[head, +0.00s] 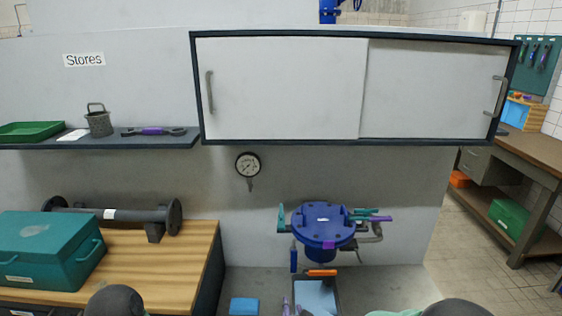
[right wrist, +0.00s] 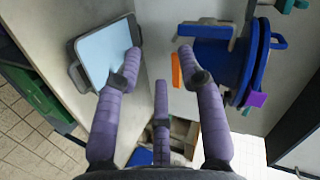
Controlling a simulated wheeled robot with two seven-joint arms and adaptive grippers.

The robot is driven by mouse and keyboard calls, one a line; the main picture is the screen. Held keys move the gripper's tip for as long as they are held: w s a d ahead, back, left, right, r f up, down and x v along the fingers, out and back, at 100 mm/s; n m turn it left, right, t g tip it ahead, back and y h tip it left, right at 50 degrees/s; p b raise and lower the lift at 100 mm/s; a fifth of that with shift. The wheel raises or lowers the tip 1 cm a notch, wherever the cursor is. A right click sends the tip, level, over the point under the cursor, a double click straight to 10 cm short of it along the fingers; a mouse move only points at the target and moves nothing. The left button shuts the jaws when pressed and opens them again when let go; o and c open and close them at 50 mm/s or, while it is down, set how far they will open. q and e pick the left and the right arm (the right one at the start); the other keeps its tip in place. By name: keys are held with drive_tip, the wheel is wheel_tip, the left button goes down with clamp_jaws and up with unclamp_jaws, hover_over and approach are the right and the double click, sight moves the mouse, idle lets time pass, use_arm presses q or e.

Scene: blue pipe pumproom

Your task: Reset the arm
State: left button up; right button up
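My right gripper (right wrist: 160,60) has purple segmented fingers. In the right wrist view they are spread apart with nothing between them, so it is open and empty. That tray (right wrist: 103,52) is near the left finger in the wrist view. Dark rounded parts of my arms show at the bottom of the head view. My left gripper is not in view.
A blue round flanged fitting (head: 322,222) with handles stands behind the tray, with an orange piece (head: 321,272) in front. A wooden bench (head: 150,258) with a green toolbox (head: 45,248) is at left. A wall cabinet (head: 350,88) hangs above.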

drive_tip(key=s+d+f+n+g, duration=0.25)
drive_tip(key=s+f, duration=0.25)
drive_tip(key=f, duration=0.3)
drive_tip(key=s+d+f+n+g+y, duration=0.1)
drive_tip(key=s+d+f+n+g, duration=0.1)
drive_tip(key=s+f+g, duration=0.45)
drive_tip(key=s+d+f+n, duration=0.2)
drive_tip(key=s+f+n, duration=0.1)
drive_tip(key=f, duration=0.6)
drive_tip(key=s+f+n+g+y, duration=0.1)
drive_tip(key=s+f+g, duration=0.3)
drive_tip(key=s, duration=0.6)
drive_tip(key=shift+d+f+n+y, duration=0.3)
drive_tip(key=shift+d+f+n, duration=0.05)
drive_tip(key=shift+n, duration=0.2)
